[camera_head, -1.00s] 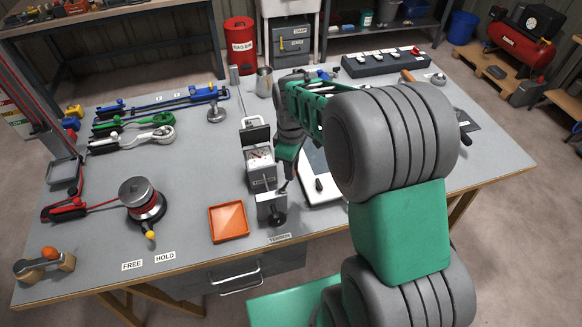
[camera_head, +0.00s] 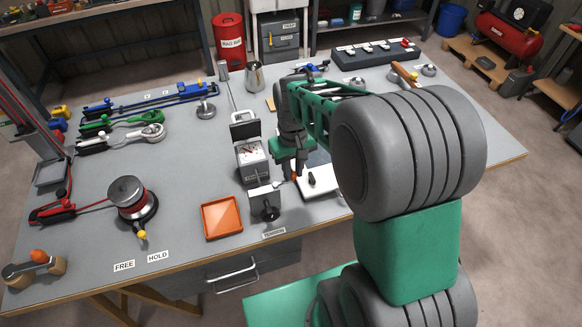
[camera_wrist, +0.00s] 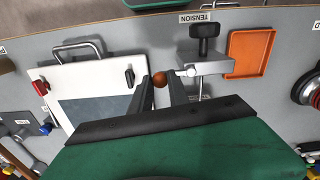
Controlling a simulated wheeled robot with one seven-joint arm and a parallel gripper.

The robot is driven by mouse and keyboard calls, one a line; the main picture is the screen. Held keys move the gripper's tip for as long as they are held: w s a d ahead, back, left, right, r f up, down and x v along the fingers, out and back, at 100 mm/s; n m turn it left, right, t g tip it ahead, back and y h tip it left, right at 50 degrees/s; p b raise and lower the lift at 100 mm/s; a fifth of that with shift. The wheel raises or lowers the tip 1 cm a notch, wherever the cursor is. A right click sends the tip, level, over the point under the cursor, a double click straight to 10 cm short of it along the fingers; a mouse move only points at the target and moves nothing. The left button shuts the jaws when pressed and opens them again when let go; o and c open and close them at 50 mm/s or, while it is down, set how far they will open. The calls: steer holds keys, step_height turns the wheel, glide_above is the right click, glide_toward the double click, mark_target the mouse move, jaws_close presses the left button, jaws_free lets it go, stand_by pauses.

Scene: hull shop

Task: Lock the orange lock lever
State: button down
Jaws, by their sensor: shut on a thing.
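The orange lock lever's round knob (camera_wrist: 160,78) sits between my fingertips in the wrist view. A pale rod (camera_wrist: 182,73) runs from it to a grey block with a black knob (camera_wrist: 205,40), beside the TENSION label. My gripper (camera_wrist: 161,84) is shut on the knob. In the head view my gripper (camera_head: 292,174) points down just right of the block (camera_head: 264,200), with a bit of the orange knob (camera_head: 294,177) showing at its tips. My fingers hide part of the knob.
An orange tray (camera_head: 222,235) lies left of the block. A gauge box (camera_head: 251,155) stands behind it. A white panel with a handle and knobs (camera_wrist: 50,75) lies close beside my fingers. A winch drum (camera_head: 130,197) and FREE and HOLD labels are further left.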

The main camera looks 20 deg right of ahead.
mark_target(294, 175)
steer(key=shift+s+m, duration=0.3)
steer(key=shift+m, duration=0.5)
steer(key=c, duration=1.3)
jaws_free()
step_height(294, 175, up, 8)
steer(key=shift+s+f+b, duration=0.1)
steer(key=shift+b, duration=0.5)
